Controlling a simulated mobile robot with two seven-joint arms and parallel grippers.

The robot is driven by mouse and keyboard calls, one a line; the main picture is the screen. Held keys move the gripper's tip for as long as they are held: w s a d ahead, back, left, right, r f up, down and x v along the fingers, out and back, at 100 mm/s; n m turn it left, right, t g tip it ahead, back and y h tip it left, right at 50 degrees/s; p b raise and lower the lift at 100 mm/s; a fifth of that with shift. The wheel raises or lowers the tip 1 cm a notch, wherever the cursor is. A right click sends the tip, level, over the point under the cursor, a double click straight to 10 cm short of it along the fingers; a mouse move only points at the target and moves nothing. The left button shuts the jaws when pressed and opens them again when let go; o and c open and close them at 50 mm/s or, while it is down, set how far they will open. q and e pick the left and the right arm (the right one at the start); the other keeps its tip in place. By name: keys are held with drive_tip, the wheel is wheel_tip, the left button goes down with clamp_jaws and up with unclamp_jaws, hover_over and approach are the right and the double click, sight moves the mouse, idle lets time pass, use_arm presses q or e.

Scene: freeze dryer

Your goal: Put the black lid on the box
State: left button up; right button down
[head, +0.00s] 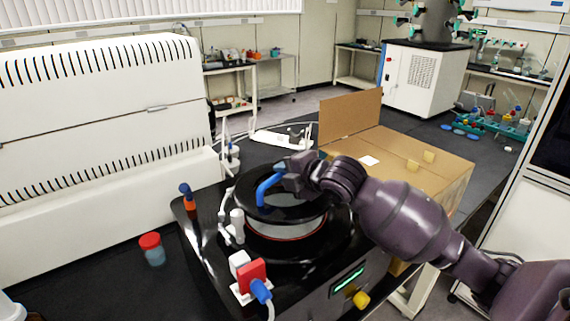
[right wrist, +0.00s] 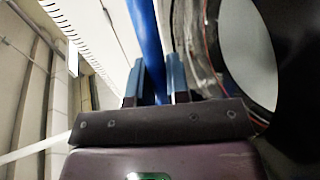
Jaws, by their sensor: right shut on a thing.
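The black lid (head: 262,212) is a round disc with a blue handle (head: 265,190). It sits at the top of the round chamber (head: 288,232) of the black freeze dryer; I cannot tell if it rests there or is slightly raised. My right gripper (head: 284,180) is shut on the blue handle. In the right wrist view, the handle (right wrist: 147,40) runs between the two fingers (right wrist: 155,82), with the black rim (right wrist: 205,45) to the right. My left gripper is out of view.
A red-capped jar (head: 152,249) stands left of the dryer. White valves (head: 237,226) and a red-and-blue fitting (head: 252,278) stick out at the dryer's front left. A large white machine (head: 100,130) fills the left. Dark bench space lies right of the box.

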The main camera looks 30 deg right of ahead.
sight(319, 207)
drive_tip(key=shift+f+b, duration=0.5)
drive_tip(key=shift+f, duration=1.5)
drive_tip(key=shift+p, duration=0.4)
drive_tip(key=shift+f, duration=0.7)
idle(0.6)
drive_tip(key=c, duration=1)
unclamp_jaws()
drive_tip(key=shift+s+f, duration=0.1)
drive_tip(key=shift+f, duration=0.05)
drive_tip(key=b+v, duration=0.1)
drive_tip(key=v, duration=0.9)
drive_tip(key=shift+s+d+r, duration=0.1)
drive_tip(key=shift+s+r, duration=0.1)
drive_tip(key=shift+s, duration=0.15)
